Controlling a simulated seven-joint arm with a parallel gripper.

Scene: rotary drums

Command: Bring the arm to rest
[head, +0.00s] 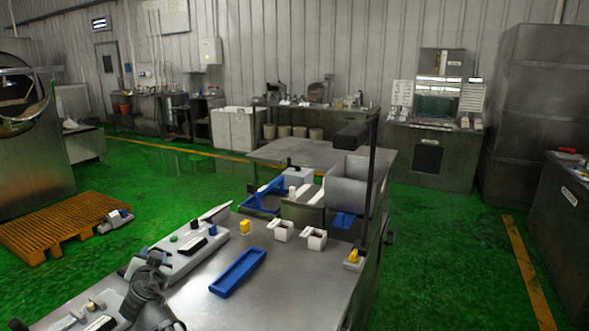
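My arm, grey and black, shows at the lower left in the head view, over the left part of the steel bench (290,258). My gripper (154,259) appears as a small dark end at the top of the arm. Its fingers are too small and dark to make out, so I cannot tell whether it is open or shut. I see no object clearly held in it. It is close to a grey control panel (205,243) with coloured buttons, and I cannot tell whether they touch.
A blue tray (238,272) lies mid-bench. A blue frame (264,197), a metal bin (347,183) and a dark post (373,165) occupy the far end. The front right bench is bare.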

